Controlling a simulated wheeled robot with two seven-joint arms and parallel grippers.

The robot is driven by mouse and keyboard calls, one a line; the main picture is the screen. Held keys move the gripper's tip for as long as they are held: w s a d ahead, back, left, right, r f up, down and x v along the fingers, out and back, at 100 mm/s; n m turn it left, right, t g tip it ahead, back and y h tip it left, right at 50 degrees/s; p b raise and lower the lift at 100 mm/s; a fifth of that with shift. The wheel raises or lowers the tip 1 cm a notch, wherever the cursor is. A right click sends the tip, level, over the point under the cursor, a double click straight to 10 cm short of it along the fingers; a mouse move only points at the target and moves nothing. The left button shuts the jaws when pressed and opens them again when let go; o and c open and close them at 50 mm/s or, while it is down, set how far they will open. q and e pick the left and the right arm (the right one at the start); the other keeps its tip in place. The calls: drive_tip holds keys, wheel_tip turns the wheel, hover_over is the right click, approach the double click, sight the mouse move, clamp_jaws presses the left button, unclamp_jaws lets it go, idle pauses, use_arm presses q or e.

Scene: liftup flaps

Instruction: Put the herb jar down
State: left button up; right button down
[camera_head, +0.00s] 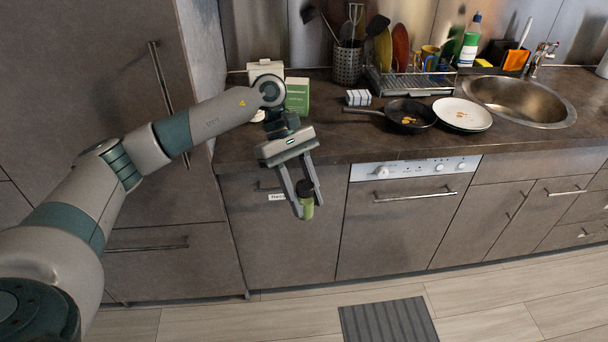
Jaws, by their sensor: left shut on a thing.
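My left gripper (306,197) is shut on the small green herb jar (307,209). In the picture, the gripper and jar appear in front of the lower cabinet doors, below the line of the countertop's front edge. The dark countertop (330,142) runs behind and above the gripper. My right gripper does not show.
A green box (297,96) and a white appliance (265,70) stand at the counter's left end. A pan (409,115), a white plate (462,113) and a striped item (358,97) are further right. The front counter strip between the gripper and dishwasher is clear.

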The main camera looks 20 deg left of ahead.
use_arm(q)
drive_tip(key=s+d+m+g+y, duration=0.3)
drive_tip(key=s+m+y, duration=0.2)
drive_tip(key=s+m, duration=0.4)
drive_tip(key=m, duration=0.3)
drive_tip(key=shift+s+g+y, duration=0.25)
drive_tip(key=shift+g+y, duration=0.05)
drive_tip(key=shift+y, duration=0.1)
